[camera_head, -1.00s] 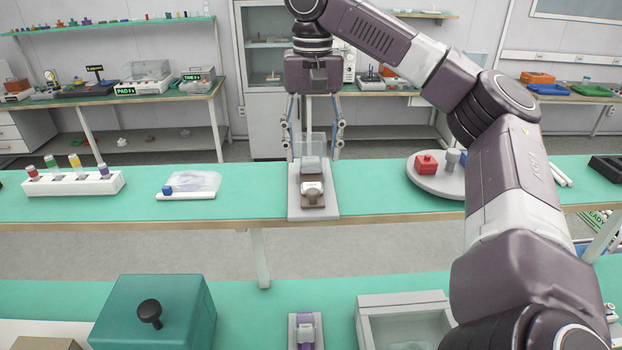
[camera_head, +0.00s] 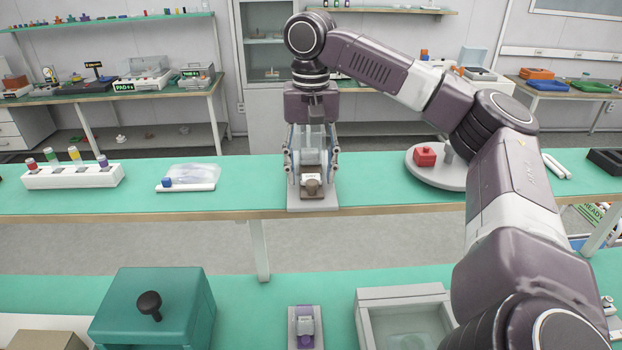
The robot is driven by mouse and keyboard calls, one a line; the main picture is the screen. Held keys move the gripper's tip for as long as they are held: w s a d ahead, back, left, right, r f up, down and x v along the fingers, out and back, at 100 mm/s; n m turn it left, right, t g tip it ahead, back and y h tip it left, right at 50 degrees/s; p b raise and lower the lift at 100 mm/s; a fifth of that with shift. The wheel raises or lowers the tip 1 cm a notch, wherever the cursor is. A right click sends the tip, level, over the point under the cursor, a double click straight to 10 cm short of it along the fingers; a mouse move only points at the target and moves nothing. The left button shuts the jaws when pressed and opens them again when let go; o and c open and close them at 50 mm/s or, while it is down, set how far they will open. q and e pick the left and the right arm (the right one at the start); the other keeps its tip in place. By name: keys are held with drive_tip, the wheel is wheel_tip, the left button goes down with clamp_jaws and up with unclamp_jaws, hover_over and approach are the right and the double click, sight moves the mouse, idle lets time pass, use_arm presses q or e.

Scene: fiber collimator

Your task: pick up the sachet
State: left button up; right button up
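A clear, flat pouch that looks like the sachet (camera_head: 197,170) lies on the far green bench, left of centre. A white bar and a small blue piece lie at its front edge. My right gripper (camera_head: 311,180) points down, well to the right of the pouch. Its fingers are spread on either side of a grey stand (camera_head: 312,204) with a pale upright part and a brown block (camera_head: 312,189). I cannot tell whether the fingers touch the stand. My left gripper is out of view.
A white rack with coloured caps (camera_head: 73,177) stands left of the pouch. A round grey tray (camera_head: 437,173) with a red block (camera_head: 426,157) is at right. The near bench holds a teal box (camera_head: 150,309) and a grey open box (camera_head: 405,293).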

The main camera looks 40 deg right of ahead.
drive_tip(key=shift+w, duration=0.1)
drive_tip(key=c, duration=0.6)
drive_tip(key=shift+r, duration=0.1)
